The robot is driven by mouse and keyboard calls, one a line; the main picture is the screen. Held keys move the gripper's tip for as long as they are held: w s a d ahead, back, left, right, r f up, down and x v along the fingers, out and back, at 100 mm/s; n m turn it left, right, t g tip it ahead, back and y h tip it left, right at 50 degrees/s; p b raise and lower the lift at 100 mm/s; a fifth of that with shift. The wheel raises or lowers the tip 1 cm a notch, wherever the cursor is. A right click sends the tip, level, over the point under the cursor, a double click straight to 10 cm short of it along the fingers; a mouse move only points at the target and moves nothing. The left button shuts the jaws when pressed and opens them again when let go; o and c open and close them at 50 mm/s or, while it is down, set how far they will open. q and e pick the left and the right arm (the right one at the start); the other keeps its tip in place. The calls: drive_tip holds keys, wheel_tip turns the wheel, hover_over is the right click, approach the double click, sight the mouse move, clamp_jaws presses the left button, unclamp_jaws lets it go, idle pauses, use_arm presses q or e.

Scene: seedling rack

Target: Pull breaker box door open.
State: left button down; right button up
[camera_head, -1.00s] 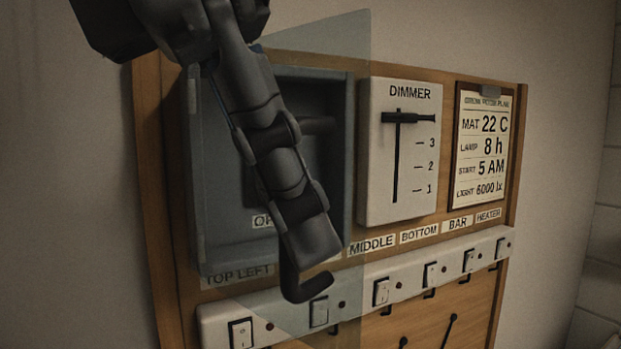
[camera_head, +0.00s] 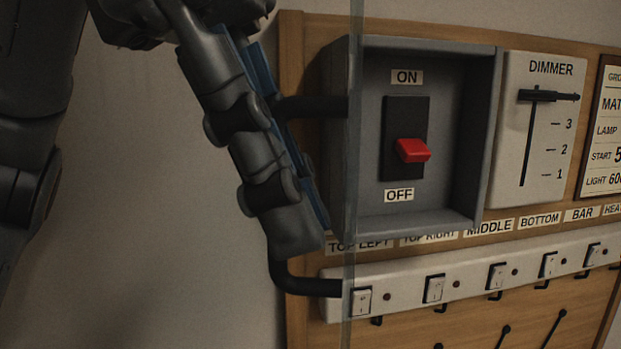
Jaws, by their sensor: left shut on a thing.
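The breaker box (camera_head: 483,150) is a grey open-fronted case on the wooden board. Inside it a red switch lever (camera_head: 412,150) sits on a black plate between ON and OFF labels. Its clear door (camera_head: 355,200) stands swung out, seen nearly edge-on along the left part of the box. A black bar handle (camera_head: 308,286) sticks out from the door to the left; its middle is hidden behind my fingers. My left gripper (camera_head: 292,222) is shut on this handle. My right gripper is not in view.
A white dimmer panel (camera_head: 545,100) with a black slider is right of the box, with a paper chart (camera_head: 608,130) beyond it. A white strip of rocker switches (camera_head: 465,290) runs below. The wall at left is bare.

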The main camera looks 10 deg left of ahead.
use_arm(q)
drive_tip(key=shift+a, duration=0.35)
drive_tip(key=c, duration=1.7)
unclamp_jaws()
drive_tip(key=v, duration=0.7)
drive_tip(key=shift+r, duration=0.3)
drive_tip(key=shift+a, duration=0.1)
